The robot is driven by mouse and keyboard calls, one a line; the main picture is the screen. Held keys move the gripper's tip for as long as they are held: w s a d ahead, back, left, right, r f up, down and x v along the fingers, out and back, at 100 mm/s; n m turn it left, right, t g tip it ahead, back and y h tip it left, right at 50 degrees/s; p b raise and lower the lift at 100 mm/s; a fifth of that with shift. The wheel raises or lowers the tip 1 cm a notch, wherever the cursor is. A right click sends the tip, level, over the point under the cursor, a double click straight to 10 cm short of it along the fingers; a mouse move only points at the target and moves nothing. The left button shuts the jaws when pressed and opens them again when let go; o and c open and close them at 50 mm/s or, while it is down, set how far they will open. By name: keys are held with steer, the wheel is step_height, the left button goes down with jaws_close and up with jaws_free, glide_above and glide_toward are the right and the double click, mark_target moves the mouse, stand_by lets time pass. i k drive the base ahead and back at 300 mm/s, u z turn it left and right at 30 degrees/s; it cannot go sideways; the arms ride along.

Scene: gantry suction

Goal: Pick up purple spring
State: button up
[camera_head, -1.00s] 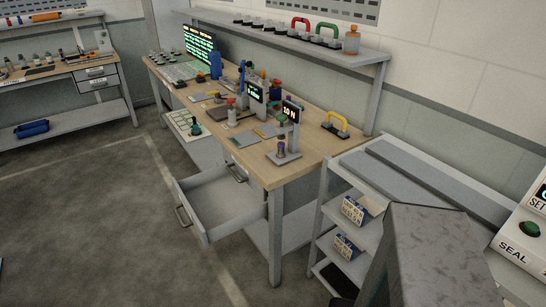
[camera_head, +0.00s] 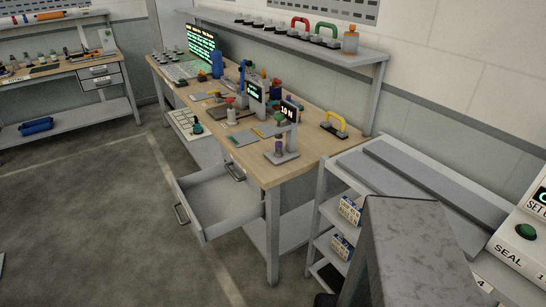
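A small purple piece (camera_head: 278,146), likely the purple spring, stands upright on the base of a grey test stand (camera_head: 290,141) with a lit display, near the front right corner of the wooden workbench (camera_head: 262,172). It is too small to make out coils. My gripper is not in view. A large grey link (camera_head: 410,250) at the bottom right looks like part of my arm. It is well in front of the bench, apart from the purple piece.
A second display stand (camera_head: 254,93), a yellow-handled tool (camera_head: 334,126) and several small items crowd the bench. An open drawer (camera_head: 215,203) juts out in front. A grey shelf cart (camera_head: 340,178) stands right of the bench. The floor at left is clear.

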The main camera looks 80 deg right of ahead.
mark_target(279, 144)
steer(key=u, duration=0.15)
steer(key=k, duration=0.9)
steer(key=z, duration=0.15)
